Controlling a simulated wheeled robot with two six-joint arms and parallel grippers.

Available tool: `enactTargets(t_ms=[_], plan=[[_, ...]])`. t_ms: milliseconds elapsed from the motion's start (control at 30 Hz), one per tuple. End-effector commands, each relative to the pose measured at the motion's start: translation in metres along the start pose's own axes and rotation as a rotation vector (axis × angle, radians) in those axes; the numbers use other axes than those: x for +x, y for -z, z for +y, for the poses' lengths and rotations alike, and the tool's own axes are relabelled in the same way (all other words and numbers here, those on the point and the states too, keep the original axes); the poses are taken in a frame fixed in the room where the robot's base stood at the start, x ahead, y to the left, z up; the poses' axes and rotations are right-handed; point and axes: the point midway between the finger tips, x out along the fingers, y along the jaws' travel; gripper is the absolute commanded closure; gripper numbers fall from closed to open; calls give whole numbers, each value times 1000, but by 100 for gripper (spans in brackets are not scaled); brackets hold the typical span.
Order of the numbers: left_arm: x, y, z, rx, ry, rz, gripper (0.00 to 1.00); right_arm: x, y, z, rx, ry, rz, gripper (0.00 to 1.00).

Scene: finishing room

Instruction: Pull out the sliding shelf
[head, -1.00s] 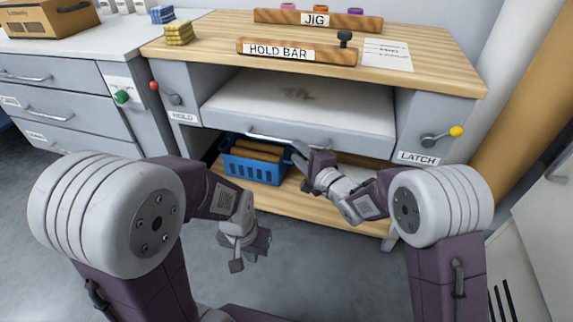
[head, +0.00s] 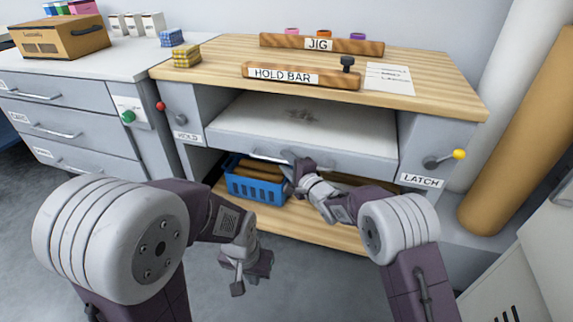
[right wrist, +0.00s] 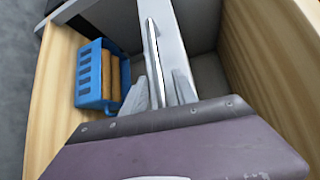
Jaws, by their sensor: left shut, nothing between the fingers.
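The sliding shelf (head: 300,122) has a pale, stained top and a grey front, and sits under the wooden bench top between two grey side panels. Its bar handle (head: 262,156) runs along the front; it also shows in the right wrist view (right wrist: 153,45). My right gripper (head: 288,165) is at the handle. In the right wrist view its fingers (right wrist: 164,85) are apart, one on each side of the bar; contact is unclear. My left gripper (head: 243,282) is shut and empty, low in front of the bench, away from the shelf.
A blue basket (head: 255,186) stands on the lower board (head: 290,229) beneath the shelf. The hold bar (head: 300,76) lies on the bench top.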

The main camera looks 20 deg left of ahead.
Motion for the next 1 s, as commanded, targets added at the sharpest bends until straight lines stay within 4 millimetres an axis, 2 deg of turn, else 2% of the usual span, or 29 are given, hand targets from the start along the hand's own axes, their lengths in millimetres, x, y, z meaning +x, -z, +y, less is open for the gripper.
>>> enactTargets(t_ms=[67, 100, 200, 1000], plan=[[0, 0, 0, 0, 0, 0, 100, 0, 0, 0, 0, 0, 0, 66], [0, 0, 0, 0, 0, 0, 100, 0, 0, 0, 0, 0, 0, 71], [0, 0, 0, 0, 0, 0, 100, 0, 0, 0, 0, 0, 0, 99], [0, 0, 0, 0, 0, 0, 100, 0, 0, 0, 0, -1, 0, 100]])
